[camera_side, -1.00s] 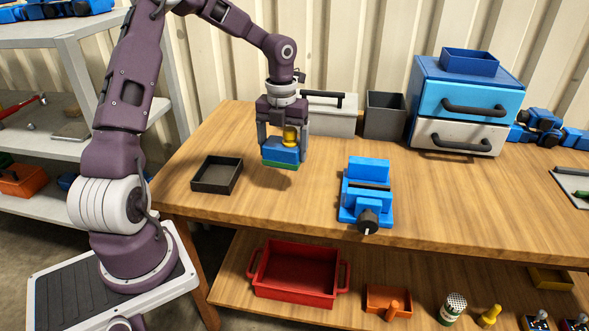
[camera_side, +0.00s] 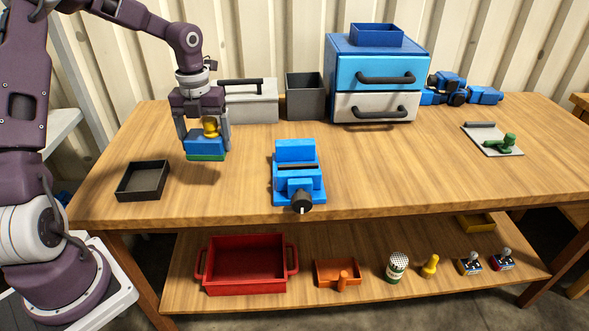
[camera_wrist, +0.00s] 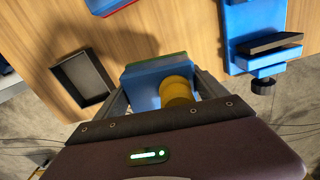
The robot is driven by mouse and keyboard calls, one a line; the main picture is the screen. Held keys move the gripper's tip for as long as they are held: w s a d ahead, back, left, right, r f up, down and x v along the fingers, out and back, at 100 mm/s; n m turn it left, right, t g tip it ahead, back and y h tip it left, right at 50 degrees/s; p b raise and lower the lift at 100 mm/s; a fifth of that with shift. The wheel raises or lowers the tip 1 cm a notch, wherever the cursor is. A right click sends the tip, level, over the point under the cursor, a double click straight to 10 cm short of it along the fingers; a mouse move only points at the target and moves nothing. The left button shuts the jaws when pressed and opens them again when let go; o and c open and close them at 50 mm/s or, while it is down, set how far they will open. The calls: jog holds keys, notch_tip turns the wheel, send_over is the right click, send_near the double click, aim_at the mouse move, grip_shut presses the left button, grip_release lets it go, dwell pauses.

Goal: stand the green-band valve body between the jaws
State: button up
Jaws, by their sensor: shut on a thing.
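The green-band valve body (camera_side: 205,146) is a blue block with a green band along its bottom and a yellow knob on top. My gripper (camera_side: 206,138) is shut on it and holds it upright, a little above the table. In the wrist view the valve body (camera_wrist: 143,82) sits between my fingers, with the green band along its far edge. The blue vise (camera_side: 295,152) stands to the right, apart from the valve body. The vise also shows in the wrist view (camera_wrist: 240,25).
A black tray (camera_side: 122,192) lies left of my gripper. A grey toolbox (camera_side: 262,106), a dark bin (camera_side: 304,97) and a blue drawer unit (camera_side: 345,70) stand behind. A board (camera_side: 478,132) with a green part lies right. The tabletop between gripper and vise is clear.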

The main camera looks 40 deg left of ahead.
jog(key=shift+w, duration=0.1)
jog(key=w+d+n, duration=0.2)
jog(key=w+d, duration=0.3)
jog(key=w, duration=0.6)
notch_tip(320, 180, up, 3)
jog(key=m, duration=0.1)
send_over(297, 155)
jog(key=s+d, duration=0.3)
jog(key=shift+a+f, duration=0.15)
jog(key=shift+f, duration=2.5)
jog(key=shift+a+f, duration=0.15)
jog(key=shift+f, duration=2.5)
jog(key=o, duration=1.9)
jog(key=shift+r, duration=0.1)
